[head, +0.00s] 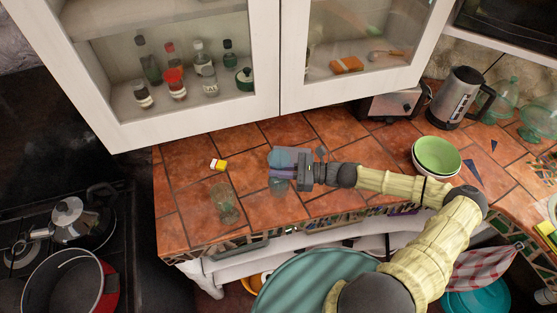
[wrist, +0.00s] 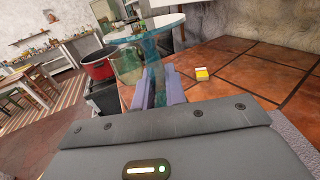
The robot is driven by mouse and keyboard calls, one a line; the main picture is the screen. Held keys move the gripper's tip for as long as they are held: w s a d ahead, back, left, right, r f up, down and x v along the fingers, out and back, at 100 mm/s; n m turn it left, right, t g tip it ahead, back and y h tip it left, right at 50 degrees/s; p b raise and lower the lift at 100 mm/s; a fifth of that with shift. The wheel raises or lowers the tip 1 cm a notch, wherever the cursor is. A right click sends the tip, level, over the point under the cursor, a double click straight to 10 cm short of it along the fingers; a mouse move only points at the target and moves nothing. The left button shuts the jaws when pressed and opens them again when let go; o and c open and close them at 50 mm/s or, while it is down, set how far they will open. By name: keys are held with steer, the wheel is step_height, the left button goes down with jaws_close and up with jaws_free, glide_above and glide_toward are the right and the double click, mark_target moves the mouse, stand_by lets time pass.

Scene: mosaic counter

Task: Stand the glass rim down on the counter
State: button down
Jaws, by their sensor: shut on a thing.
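My gripper (head: 283,173) is shut on a see-through teal glass (head: 288,156), over the middle of the tiled counter (head: 265,207). In the wrist view the glass (wrist: 155,72) stands roughly upright between my fingers (wrist: 160,88) and flares at its upper end. I cannot tell whether that end is rim or foot. Its lower part is mostly hidden by my gripper, so contact with the counter cannot be told. A second, pale green clear glass (head: 226,204) stands apart, left of my gripper near the front edge.
A small yellow and white box (head: 218,164) lies left of my gripper. Bowls (head: 437,156), a metal kettle (head: 461,97) and a toaster (head: 391,103) are at the right. Cabinets (head: 200,123) overhang the back. A stove with a red pot (head: 109,286) is at the left.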

steer(key=shift+s+r, duration=0.1)
steer(key=shift+w+f, duration=0.2)
steer(key=shift+f, duration=0.05)
steer(key=shift+d+f+b, duration=0.15)
steer(key=shift+f+b, duration=0.35)
steer(key=shift+b, duration=0.05)
steer(key=f, duration=0.1)
steer(key=f+b, duration=0.1)
steer(key=b, duration=0.1)
steer(key=shift+s+f, duration=0.25)
steer(key=shift+f, duration=0.15)
steer(key=shift+w+f+b, duration=0.1)
steer(key=shift+f+b, duration=0.25)
steer(key=c, duration=1.4)
jaws_free()
steer(key=shift+o, duration=0.2)
